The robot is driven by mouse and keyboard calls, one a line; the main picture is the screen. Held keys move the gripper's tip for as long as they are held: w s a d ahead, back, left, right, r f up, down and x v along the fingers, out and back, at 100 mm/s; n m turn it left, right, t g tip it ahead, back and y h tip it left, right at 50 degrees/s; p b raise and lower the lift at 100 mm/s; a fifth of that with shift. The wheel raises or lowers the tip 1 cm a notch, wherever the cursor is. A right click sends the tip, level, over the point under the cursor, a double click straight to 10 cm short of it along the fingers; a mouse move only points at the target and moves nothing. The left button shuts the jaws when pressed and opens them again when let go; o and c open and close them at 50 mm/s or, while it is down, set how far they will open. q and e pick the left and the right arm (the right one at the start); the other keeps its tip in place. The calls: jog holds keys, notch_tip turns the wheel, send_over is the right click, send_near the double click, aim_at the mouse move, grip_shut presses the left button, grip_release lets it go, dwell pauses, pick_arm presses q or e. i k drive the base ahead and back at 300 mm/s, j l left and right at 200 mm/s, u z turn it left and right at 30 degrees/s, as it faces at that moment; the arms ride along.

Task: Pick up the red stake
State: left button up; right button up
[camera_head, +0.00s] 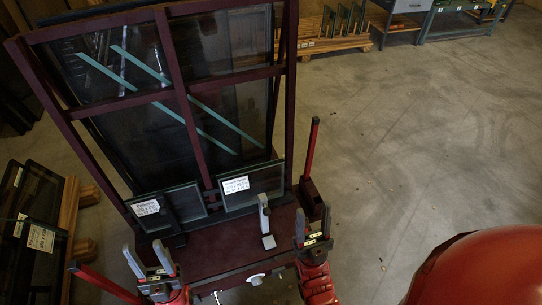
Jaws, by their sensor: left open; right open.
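One red stake (311,148) stands nearly upright at the right front corner of the dark red glass frame (181,90), in a dark holder. A second red stake (104,283) slants low at the left front, its lower end close to my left arm. My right gripper (313,228) is open just in front of the upright stake's holder, its fingers below the stake's red part. I cannot tell whether it touches the holder. My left gripper (149,260) is open and apparently empty, to the right of the slanting stake.
Glass panes with white labels (235,186) lean on the frame's base. A grey upright clamp (265,218) stands between my grippers. More dark panes (38,235) lean at the left. A wooden rack (333,43) and workbench (455,20) stand behind.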

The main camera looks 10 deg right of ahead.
aim_at(316, 120)
jog(key=l+u, duration=0.35)
jog(key=l, duration=0.15)
jog(key=l+u, duration=0.4)
jog(key=l, duration=0.15)
jog(key=l+u, duration=0.35)
jog(key=l, duration=0.2)
